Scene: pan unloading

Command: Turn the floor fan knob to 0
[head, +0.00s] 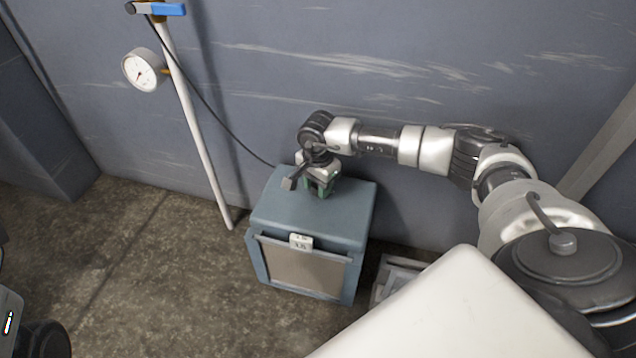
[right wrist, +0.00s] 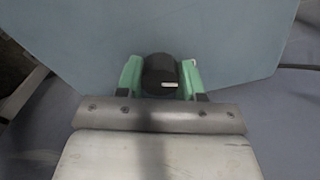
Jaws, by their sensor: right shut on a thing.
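The floor fan (head: 300,218) is a blue-grey box with a grille (head: 303,267) on its front, standing on the floor by the wall. Its knob (right wrist: 160,76) is a black round cap with a white mark, on the fan's top face in the right wrist view. My right gripper (right wrist: 161,78) is shut on the knob, with one green finger on each side. In the head view my right gripper (head: 320,188) is over the fan's top, and its wrist hides the knob. The scale marks around the knob cannot be made out. My left gripper is not in view.
A white label (head: 301,242) is on the fan's front edge. A white pipe (head: 197,130) with a gauge (head: 144,70) and a blue-handled valve (head: 160,9) stands left of the fan. A dark cable runs down to the fan.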

